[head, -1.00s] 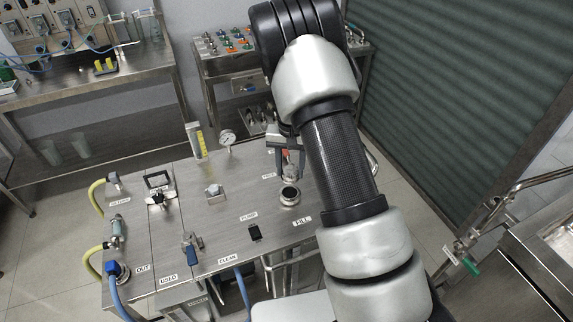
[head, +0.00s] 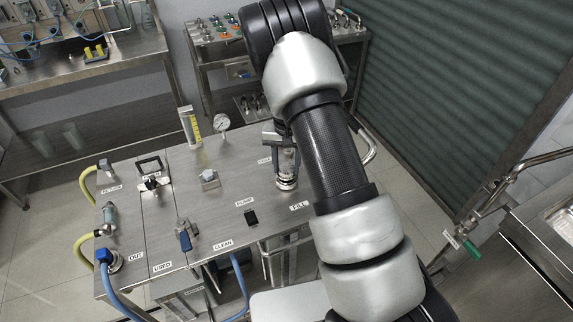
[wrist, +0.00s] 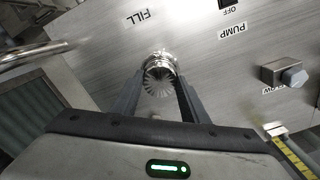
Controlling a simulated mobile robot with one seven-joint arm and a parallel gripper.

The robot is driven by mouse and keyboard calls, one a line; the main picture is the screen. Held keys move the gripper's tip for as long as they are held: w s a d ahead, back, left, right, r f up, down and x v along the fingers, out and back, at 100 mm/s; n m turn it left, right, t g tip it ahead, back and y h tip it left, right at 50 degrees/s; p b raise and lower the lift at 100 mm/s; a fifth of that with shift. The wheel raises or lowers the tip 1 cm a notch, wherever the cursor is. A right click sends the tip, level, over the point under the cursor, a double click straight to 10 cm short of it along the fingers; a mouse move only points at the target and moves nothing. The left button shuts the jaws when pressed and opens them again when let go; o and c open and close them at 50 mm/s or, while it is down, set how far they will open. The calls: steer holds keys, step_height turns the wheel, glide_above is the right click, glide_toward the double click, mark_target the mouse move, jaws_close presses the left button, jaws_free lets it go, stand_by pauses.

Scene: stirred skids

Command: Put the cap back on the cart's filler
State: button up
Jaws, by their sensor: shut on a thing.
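The cap (wrist: 158,86) is a shiny, fluted metal piece between the two grey fingers of my gripper (wrist: 158,98), which is shut on it. In the head view my gripper (head: 286,160) points down at the cart's filler (head: 286,185), beside the FILL label. The cap is at the filler's mouth, and its dark opening is covered from view. In the wrist view a bright metal rim (wrist: 160,59) shows just past the cap. I cannot tell whether the cap is seated or just above the neck.
The steel cart top (head: 215,215) carries a PUMP switch (head: 251,217), a gauge (head: 221,123), a sight tube (head: 190,127) and a blue-handled valve (head: 185,238). A bent rail (head: 368,150) stands right of the filler. A shelf with fittings is behind.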

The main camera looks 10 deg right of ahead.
steer(key=shift+f+b, duration=0.55)
steer(key=shift+f, duration=0.15)
stand_by(0.5)
stand_by(0.4)
steer(key=o, duration=1.7)
steer(key=shift+r, duration=0.1)
steer(key=shift+r+p, duration=2.3)
steer(key=shift+r, duration=1.6)
